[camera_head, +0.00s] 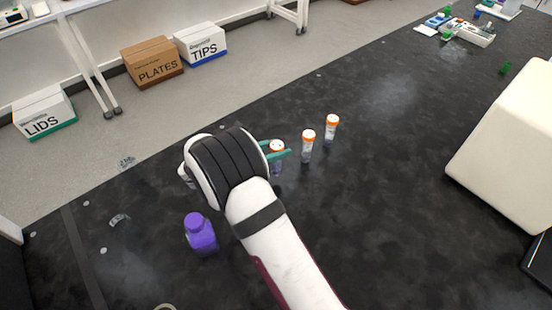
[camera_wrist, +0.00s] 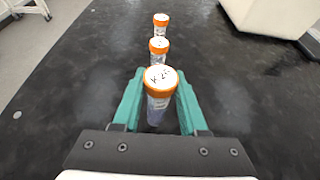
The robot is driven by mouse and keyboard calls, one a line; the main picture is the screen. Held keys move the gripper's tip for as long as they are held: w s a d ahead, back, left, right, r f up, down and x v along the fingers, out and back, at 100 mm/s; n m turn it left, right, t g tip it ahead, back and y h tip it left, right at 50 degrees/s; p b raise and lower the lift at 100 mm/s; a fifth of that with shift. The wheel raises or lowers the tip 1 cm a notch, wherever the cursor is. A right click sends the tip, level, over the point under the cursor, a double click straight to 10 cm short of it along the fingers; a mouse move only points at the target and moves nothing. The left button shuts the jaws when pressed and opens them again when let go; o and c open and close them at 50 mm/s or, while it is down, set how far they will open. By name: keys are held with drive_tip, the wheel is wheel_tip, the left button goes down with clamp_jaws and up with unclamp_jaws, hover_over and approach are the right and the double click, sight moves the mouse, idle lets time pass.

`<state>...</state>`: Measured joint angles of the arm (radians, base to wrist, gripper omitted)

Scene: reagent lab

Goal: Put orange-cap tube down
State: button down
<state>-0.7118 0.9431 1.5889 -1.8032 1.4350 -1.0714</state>
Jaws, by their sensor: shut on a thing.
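My gripper (camera_head: 275,152) has teal fingers, shut on an orange-cap tube (camera_head: 277,147). In the wrist view my gripper (camera_wrist: 160,95) has this held tube (camera_wrist: 160,82) upright between its fingers, with writing on its white cap top. In the head view the tube's lower part is partly hidden by a finger. I cannot tell whether its base touches the bench. Two more orange-cap tubes stand upright beyond it in a row: a middle tube (camera_head: 307,146) and a far tube (camera_head: 331,130). They also show in the wrist view, the middle one (camera_wrist: 158,48) and the far one (camera_wrist: 161,24).
The black bench (camera_head: 380,220) is clear to the right of the tubes. A purple bottle (camera_head: 200,234) stands left of my arm. A large white block-like item (camera_head: 508,140) is at the right.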

drive_tip(key=shift+a+f, duration=0.1)
drive_tip(key=shift+f, duration=1.85)
drive_tip(key=shift+f, duration=0.1)
drive_tip(key=shift+c, duration=2.2)
unclamp_jaws()
